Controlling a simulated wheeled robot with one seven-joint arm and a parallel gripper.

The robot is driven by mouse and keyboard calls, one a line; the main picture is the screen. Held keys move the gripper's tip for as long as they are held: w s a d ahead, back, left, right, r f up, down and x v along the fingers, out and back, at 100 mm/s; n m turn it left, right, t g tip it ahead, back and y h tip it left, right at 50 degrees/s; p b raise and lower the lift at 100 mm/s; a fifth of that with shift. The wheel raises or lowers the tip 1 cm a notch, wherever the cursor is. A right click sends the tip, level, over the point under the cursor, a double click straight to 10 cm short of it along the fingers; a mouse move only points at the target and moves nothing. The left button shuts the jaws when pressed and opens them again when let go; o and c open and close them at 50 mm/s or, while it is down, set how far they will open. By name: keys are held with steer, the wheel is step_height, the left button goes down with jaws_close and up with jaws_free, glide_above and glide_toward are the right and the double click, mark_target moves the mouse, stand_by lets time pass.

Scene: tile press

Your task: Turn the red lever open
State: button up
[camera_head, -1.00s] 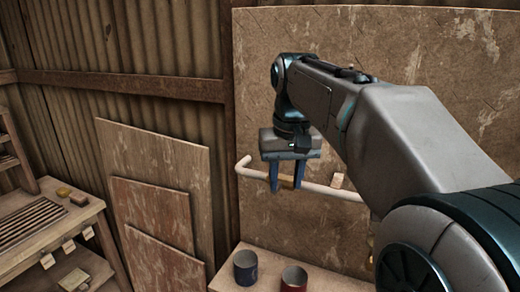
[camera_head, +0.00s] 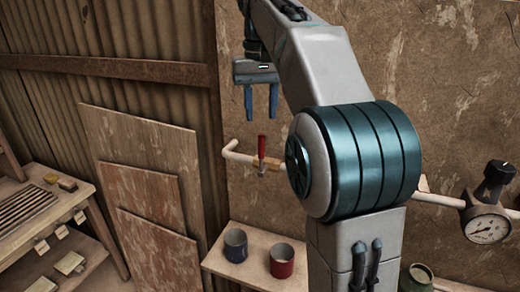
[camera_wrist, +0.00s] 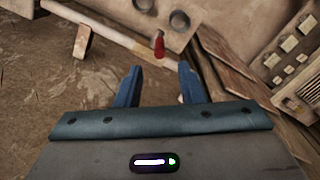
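The red lever (camera_head: 261,150) stands upright on a brass-coloured valve (camera_head: 268,163) on a pale pipe (camera_head: 240,155) along the board wall. It points up, across the line of the pipe. My gripper (camera_head: 261,116) is above the lever, fingers pointing down, open and empty, with a gap between fingertips and lever in the picture. In the wrist view the lever (camera_wrist: 159,45) shows beyond and between the two blue fingertips (camera_wrist: 159,70), apart from them. My arm hides the middle of the pipe in the head view.
A shelf below holds a blue cup (camera_head: 236,245) and a red cup (camera_head: 282,261). A pressure gauge (camera_head: 487,225) with a dark knob is at the right end of the pipe. Wooden panels (camera_head: 145,170) lean at the left beside a workbench (camera_head: 60,215).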

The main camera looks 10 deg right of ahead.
mark_target(261, 155)
step_height(261, 155, down, 10)
steer(key=shift+r+b, duration=0.1)
steer(key=shift+b, duration=0.2)
jaws_close()
